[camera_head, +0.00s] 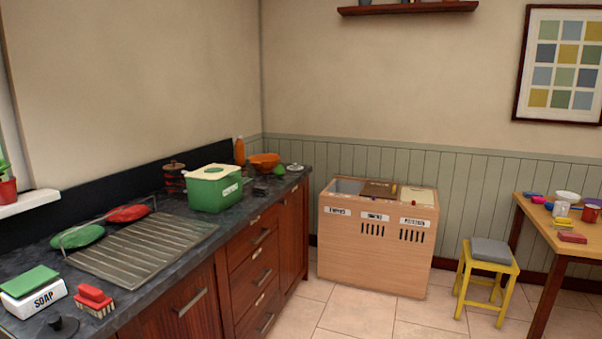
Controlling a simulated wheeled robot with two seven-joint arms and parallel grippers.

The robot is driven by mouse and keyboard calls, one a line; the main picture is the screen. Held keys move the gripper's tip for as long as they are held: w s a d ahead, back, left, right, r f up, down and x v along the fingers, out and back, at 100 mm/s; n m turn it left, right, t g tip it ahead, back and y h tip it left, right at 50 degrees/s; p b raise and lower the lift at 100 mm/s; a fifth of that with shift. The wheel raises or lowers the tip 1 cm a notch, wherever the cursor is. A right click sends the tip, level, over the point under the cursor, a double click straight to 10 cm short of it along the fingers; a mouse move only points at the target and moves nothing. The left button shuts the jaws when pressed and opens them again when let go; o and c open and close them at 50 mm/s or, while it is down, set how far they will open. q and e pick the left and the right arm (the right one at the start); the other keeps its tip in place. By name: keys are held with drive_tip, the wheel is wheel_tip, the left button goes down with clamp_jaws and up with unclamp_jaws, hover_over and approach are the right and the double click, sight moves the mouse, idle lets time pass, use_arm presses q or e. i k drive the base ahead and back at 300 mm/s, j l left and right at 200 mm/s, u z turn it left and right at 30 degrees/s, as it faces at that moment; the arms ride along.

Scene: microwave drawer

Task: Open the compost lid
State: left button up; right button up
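A green box (214,192) with a cream lid (213,172) stands on the dark counter; its small label is too small to read. The cream lid lies over its top and looks shut. A light wood bin (375,262) with three labelled sections stands on the floor by the back wall. Its left section (348,186) shows a grey inside, its middle section has a brown top (381,190), and its right section a cream top (418,196). I cannot tell from the labels which one is compost. Neither of my grippers is in view.
The counter (190,215) holds a ribbed drainer (145,246), a soap box (33,294), a red brush (94,299) and an orange bowl (265,161). A yellow stool (485,278) and a wooden table (560,232) stand at right. The tiled floor before the bin is clear.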

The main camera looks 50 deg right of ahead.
sight(213, 172)
drive_tip(key=z, duration=1.2)
drive_tip(key=i+l+u, duration=0.1)
drive_tip(key=i, duration=0.4)
drive_tip(key=l, duration=0.1)
